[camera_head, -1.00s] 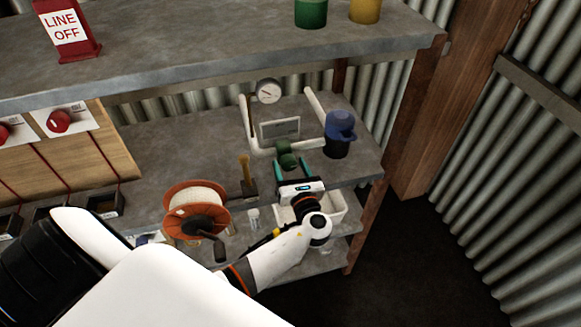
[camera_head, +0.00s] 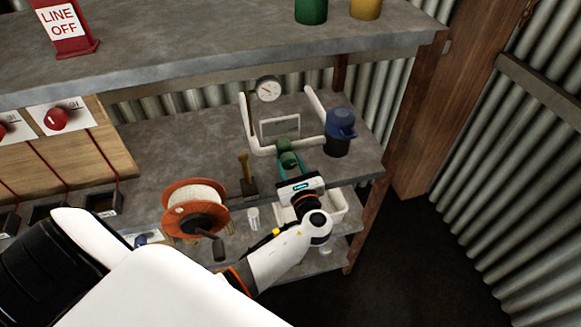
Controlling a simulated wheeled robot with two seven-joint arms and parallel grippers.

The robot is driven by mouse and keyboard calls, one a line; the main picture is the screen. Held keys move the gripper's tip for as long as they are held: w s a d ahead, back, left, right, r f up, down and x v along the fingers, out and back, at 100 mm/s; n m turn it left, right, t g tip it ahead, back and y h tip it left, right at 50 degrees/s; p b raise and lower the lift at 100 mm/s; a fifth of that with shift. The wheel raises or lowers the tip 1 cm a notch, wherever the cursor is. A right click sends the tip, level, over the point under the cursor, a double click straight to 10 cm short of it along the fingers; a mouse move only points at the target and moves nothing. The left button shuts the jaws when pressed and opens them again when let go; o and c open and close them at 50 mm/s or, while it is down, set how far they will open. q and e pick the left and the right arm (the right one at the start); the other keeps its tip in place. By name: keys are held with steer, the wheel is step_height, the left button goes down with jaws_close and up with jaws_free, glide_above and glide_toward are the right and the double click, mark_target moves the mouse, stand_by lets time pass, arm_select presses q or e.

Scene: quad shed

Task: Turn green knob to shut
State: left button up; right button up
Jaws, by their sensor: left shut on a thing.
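The green knob (camera_head: 287,145) sits on the front of a white pipe loop (camera_head: 311,143) on the middle shelf. My left gripper (camera_head: 289,163) reaches up to it from below, with its teal fingers shut on the knob. The fingertips partly cover the knob, and any marking on it is too small to read. A round gauge (camera_head: 269,89) stands at the back of the pipe, and a grey plate (camera_head: 280,128) sits behind the knob. My right gripper is not in view.
A blue-topped dark flask (camera_head: 339,133) stands right of the pipe. A white bin (camera_head: 338,206) is on the shelf below.

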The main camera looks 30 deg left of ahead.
arm_select(q)
steer(key=n+b, duration=0.1)
steer(key=n, duration=0.2)
steer(key=shift+f+n+b, duration=0.15)
steer(key=shift+n+b, duration=0.15)
steer(key=shift+n, duration=0.1)
steer(key=n+b, duration=0.2)
steer(key=n, duration=0.1)
steer(key=shift+n, duration=0.3)
steer(key=n+b, duration=0.4)
steer(key=n, duration=0.1)
steer(key=shift+h, duration=0.3)
steer(key=shift+n+b, duration=0.85)
steer(key=shift+n, duration=0.35)
steer(key=shift+r, duration=0.2)
steer(key=shift+d, duration=0.1)
steer(key=o, duration=1)
steer(key=shift+c, duration=0.2)
